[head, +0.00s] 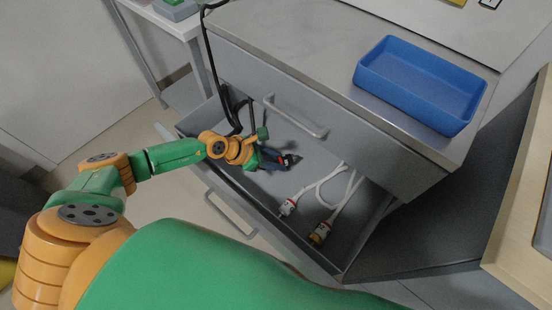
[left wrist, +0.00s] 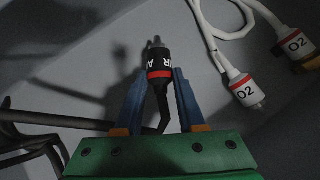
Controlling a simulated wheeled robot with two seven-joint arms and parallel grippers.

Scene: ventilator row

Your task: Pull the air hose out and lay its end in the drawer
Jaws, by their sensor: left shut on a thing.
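The air hose (head: 211,66) is black and runs down from the counter's back left corner into the open drawer (head: 262,195). Its end (left wrist: 159,65), a black plug with a red band and part of the word AIR, sits between the blue fingers of my left gripper (left wrist: 160,84) in the left wrist view. In the head view my left gripper (head: 279,160) is inside the drawer opening, shut on this end. The end is over the drawer floor; I cannot tell whether it touches it. My right gripper is not in view.
Two white hoses (head: 328,192) with plugs marked O2 (left wrist: 245,88) lie in the drawer, right of my left gripper. A blue tray (head: 420,82) stands on the counter above. A closed upper drawer with a handle (head: 296,118) overhangs the back of the open one.

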